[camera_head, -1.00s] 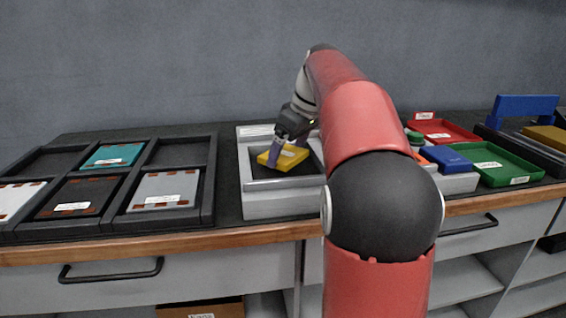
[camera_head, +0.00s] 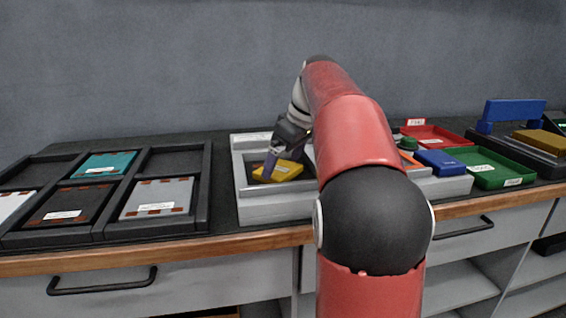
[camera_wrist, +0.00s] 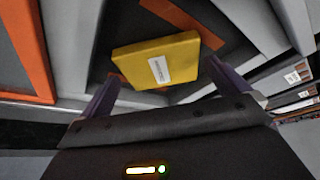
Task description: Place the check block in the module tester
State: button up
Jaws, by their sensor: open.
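The yellow check block (camera_head: 279,171) sits in the recess of the grey module tester (camera_head: 268,210), left of my arm. In the wrist view the yellow block (camera_wrist: 158,60) has a white label and lies tilted in the picture, over a dark floor with an orange strip. My gripper (camera_head: 271,166) is at the block, in the recess. In the wrist view my gripper (camera_wrist: 168,92) is open, its purple fingers spread wider than the block on either side. I cannot tell whether the block lies fully flat in the recess. My arm hides the right part of the tester.
A black tray (camera_head: 208,190) with teal, dark and grey modules stands at the left. Red (camera_head: 437,136) and green (camera_head: 510,168) trays and a blue block (camera_head: 441,162) are at the right. A blue-handled fixture (camera_head: 512,112) stands far right.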

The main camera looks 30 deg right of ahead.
jog(key=p+v, duration=0.1)
jog(key=v, duration=0.9)
jog(key=shift+s+r+p, duration=0.25)
jog(key=shift+r+p, duration=0.05)
jog(key=shift+p, duration=0.1)
